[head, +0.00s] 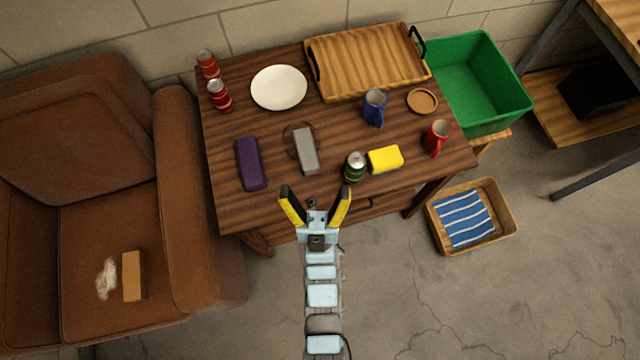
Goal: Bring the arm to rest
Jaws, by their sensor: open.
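My gripper (315,205) is open, its two yellow and black fingers spread apart with nothing between them. It shows over the front edge of the brown wooden table (270,212), and my arm reaches up to it from the bottom of the head view. A grey block (306,152) lies on the table just beyond the gripper. A green can (354,167) stands beyond the gripper to the right. How high the gripper is above the table I cannot tell.
The table also holds a purple block (250,163), yellow sponge (385,160), blue mug (374,107), red mug (437,138), white plate (279,88), two red cans and a wooden tray (366,62). A brown armchair (90,190) stands left. A green bin (478,82) and basket (510,240) are right.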

